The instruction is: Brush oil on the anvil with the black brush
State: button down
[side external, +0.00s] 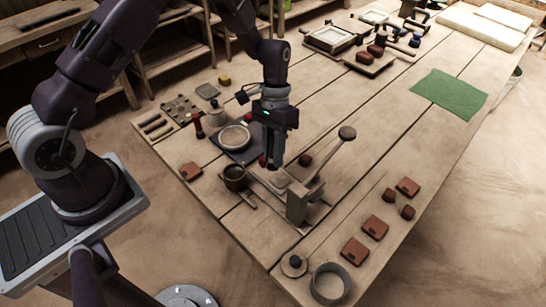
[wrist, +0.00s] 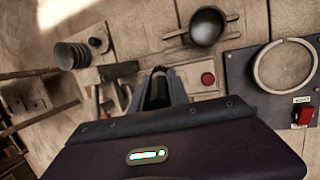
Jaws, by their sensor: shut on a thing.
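My gripper (side external: 269,163) points down over the base of the wooden lever press (side external: 298,203). Its fingers also show in the wrist view (wrist: 156,92), shut on a slim dark thing that looks like the black brush. The brush is mostly hidden by the fingers, and I cannot make out its bristles. The anvil area is on the pale press base (side external: 271,181), just below the fingertips; I cannot tell if the brush touches it. A dark pot (side external: 234,178) stands left of the base and is at the top centre of the wrist view (wrist: 208,25).
The press lever ends in a round knob (side external: 347,133), rising right of my gripper. A dark plate with a pale disc (side external: 234,138) lies behind the pot. A green cloth (side external: 449,92) lies right.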

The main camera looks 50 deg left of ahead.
jog(key=shift+f, duration=3.75)
jog(key=shift+w+f, duration=0.15)
jog(key=shift+w, duration=0.15)
jog(key=shift+w+f, duration=0.15)
jog(key=shift+w, duration=2.9)
jog(key=shift+s, duration=3.15)
jog(key=shift+s+a, duration=0.15)
jog(key=shift+s, duration=0.1)
jog(key=shift+w+a, duration=0.15)
jog(key=shift+a, duration=0.1)
jog(key=shift+w, duration=3.1)
jog(key=shift+s, duration=2.9)
jog(key=shift+s+r, duration=0.15)
jog(key=shift+r, duration=0.45)
jog(key=shift+s+r, duration=0.15)
jog(key=shift+r, duration=3.35)
